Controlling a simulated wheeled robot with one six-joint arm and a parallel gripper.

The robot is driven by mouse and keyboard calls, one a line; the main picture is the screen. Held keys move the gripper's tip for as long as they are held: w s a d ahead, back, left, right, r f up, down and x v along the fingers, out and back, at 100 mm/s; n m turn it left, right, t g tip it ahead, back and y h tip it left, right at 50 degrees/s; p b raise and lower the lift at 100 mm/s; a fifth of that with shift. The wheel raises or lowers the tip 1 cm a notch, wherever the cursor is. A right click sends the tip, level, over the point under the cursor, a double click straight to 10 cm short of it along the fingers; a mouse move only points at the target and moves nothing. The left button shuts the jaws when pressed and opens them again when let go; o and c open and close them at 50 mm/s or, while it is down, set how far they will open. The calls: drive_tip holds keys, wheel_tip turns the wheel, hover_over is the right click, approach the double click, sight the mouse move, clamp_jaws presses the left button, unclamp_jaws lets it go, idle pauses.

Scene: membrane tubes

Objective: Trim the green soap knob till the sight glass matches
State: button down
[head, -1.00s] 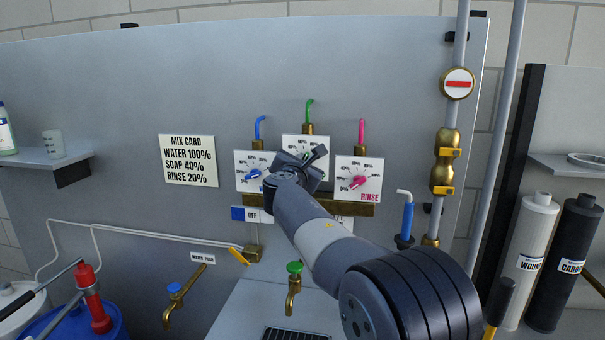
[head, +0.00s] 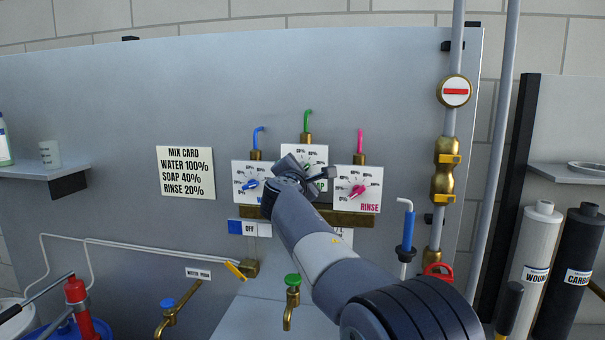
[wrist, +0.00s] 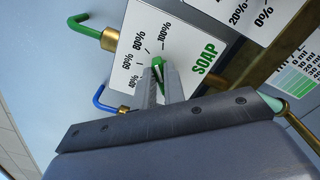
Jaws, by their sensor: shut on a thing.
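The green soap knob (wrist: 158,72) sits on the white SOAP dial plate (wrist: 180,45) in the wrist view. My gripper (wrist: 160,82) is shut on the knob, with a finger on each side. In the head view my gripper (head: 306,173) covers most of the knob and the lower part of the soap dial (head: 305,153). A pale green tube end (wrist: 270,103), possibly the sight glass, shows beside a brass fitting in the wrist view; my gripper hides the rest. A scale card with green bands (wrist: 295,88) is at the right edge.
The blue water knob (head: 250,184) and pink rinse knob (head: 357,191) flank the gripper closely. A mix card (head: 186,172) reads water 100%, soap 40%, rinse 20%. A brass rail (wrist: 240,65) runs below the dials. Brass taps stand lower down.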

drive_tip(key=c, duration=1.5)
unclamp_jaws()
drive_tip(key=shift+s, duration=0.1)
drive_tip(key=s+b, duration=0.1)
drive_tip(key=s, duration=0.2)
drive_tip(key=s+a+b, duration=0.1)
drive_tip(key=s, duration=0.3)
drive_tip(key=s+a+b, duration=0.1)
drive_tip(key=s+b, duration=0.1)
drive_tip(key=s, duration=0.1)
drive_tip(key=shift+s, duration=0.25)
drive_tip(key=w+p, duration=0.1)
drive_tip(key=w, duration=0.2)
drive_tip(key=w+d+p, duration=0.1)
drive_tip(key=w, duration=0.3)
drive_tip(key=w+d+p, duration=0.1)
drive_tip(key=w+p, duration=0.1)
drive_tip(key=w, duration=0.1)
drive_tip(key=shift+w, duration=0.35)
